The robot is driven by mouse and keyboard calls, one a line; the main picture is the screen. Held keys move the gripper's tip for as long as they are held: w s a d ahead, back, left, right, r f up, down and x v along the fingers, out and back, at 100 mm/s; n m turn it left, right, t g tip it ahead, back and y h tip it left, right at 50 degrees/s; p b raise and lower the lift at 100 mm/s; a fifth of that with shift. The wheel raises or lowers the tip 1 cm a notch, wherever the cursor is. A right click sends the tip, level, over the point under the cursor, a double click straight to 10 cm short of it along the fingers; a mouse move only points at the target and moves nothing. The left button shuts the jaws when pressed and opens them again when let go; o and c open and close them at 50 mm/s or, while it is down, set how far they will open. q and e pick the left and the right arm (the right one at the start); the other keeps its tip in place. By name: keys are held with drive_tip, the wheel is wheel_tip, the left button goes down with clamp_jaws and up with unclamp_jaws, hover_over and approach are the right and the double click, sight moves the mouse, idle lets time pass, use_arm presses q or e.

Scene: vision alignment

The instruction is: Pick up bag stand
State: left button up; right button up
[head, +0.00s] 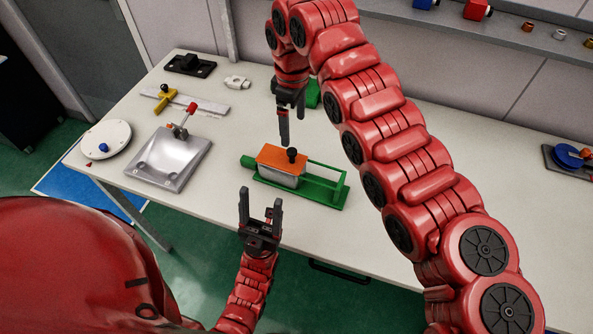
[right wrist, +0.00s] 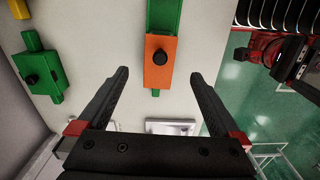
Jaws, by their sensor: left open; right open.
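No thing here is plainly recognisable as a bag stand. A green frame (head: 323,188) lies near the table's front edge, holding a block with an orange top (head: 272,157) and a black knob (head: 292,154). My right gripper (head: 284,140) hangs pointing down behind the block, apart from it. In the right wrist view its open, empty fingers (right wrist: 160,84) point toward the orange top (right wrist: 158,76), with the green frame (right wrist: 163,15) beyond. My left gripper (head: 260,197) is open and empty, pointing up at the table's front edge, nearer than the block.
A metal plate (head: 160,165) with a red-knobbed clamp, a white disc (head: 105,140), a yellow-handled tool (head: 165,99) and a black fixture (head: 190,64) occupy the left. Another green piece (right wrist: 42,70) lies behind. A shelf (head: 480,35) runs along the wall.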

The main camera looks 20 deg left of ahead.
drive_tip(key=p, duration=0.4)
approach(295, 162)
wheel_tip(295, 162, down, 5)
drive_tip(key=shift+w+a+f, duration=0.1)
drive_tip(key=shift+a, duration=0.05)
drive_tip(key=shift+f+p, duration=0.5)
wheel_tip(295, 162, down, 4)
drive_tip(key=shift+r+p, duration=0.1)
drive_tip(key=shift+p, duration=1)
drive_tip(key=shift+f, duration=0.55)
clamp_jaws()
